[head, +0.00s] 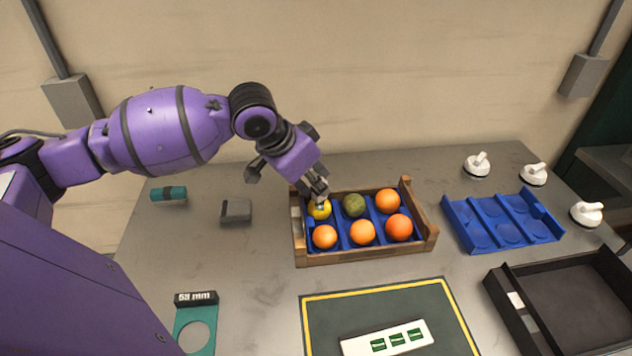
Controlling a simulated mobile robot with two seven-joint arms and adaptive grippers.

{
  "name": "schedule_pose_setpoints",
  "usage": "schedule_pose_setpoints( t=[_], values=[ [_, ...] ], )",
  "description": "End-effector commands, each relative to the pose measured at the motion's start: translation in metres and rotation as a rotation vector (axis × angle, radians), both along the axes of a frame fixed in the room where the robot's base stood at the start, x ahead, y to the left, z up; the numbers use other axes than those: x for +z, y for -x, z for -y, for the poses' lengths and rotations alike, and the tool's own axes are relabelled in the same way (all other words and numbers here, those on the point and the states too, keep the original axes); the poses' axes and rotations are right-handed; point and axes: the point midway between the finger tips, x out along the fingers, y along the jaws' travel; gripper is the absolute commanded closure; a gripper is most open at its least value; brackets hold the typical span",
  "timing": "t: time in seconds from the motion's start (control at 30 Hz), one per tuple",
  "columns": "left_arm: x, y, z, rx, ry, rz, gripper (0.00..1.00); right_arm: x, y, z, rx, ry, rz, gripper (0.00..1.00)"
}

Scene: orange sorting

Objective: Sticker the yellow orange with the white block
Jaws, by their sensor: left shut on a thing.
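The yellow orange (314,213) sits in the back left pocket of the wooden crate (350,256). My left gripper (320,200) reaches down onto it from above and partly covers it. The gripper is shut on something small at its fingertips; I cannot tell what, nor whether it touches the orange. The white block (362,345) lies on the dark green mat (330,315) at the front, with three green stickers on its right part and a bare left end. My right gripper is not in view.
The crate also holds a green fruit (354,205) and several oranges (362,232). A blue tray (503,222), white knobbed tools (477,165) and a black tray (570,300) are right. A teal ring gauge (194,316), grey block (236,211) and teal cylinder (168,193) are left.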

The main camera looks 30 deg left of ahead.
Motion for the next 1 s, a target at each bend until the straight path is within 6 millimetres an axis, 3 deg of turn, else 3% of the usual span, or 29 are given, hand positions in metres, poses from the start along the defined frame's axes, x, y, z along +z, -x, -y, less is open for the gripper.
schedule_pose_setpoints(
  t=[1.0],
  values=[
    [-0.0036, 0.0016, 0.0, 0.0, -0.001, -0.007, 1.0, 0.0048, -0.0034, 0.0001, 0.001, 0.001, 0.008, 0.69]
  ],
)
